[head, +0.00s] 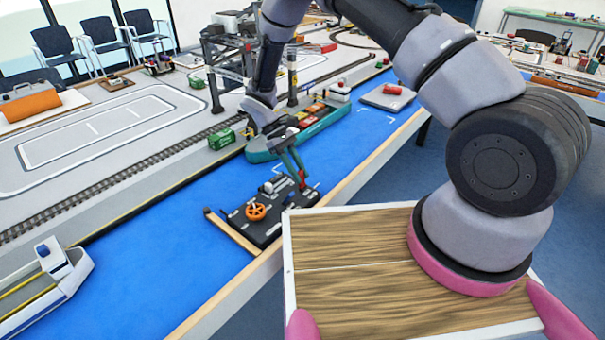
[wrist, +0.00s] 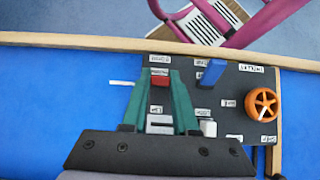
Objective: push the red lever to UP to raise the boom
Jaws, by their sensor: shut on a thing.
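The red lever (wrist: 159,81) stands on the black control panel (wrist: 240,84). My gripper (wrist: 160,74) has its teal fingers on both sides of the lever's red knob and is shut on it. In the head view, my gripper (head: 299,173) reaches down to the far right part of the panel (head: 270,231), where a bit of the red lever (head: 302,180) shows. White labels lie around the lever, too small and turned to read surely. The lever's lower part and slot are partly hidden by the fingers.
On the same panel are a blue lever (wrist: 212,72), a white knob (wrist: 209,129) and an orange handwheel (wrist: 262,104). A teal cargo ship (head: 322,127) and a gantry crane (head: 222,58) stand beyond. A wooden rim (head: 232,233) edges the blue surface.

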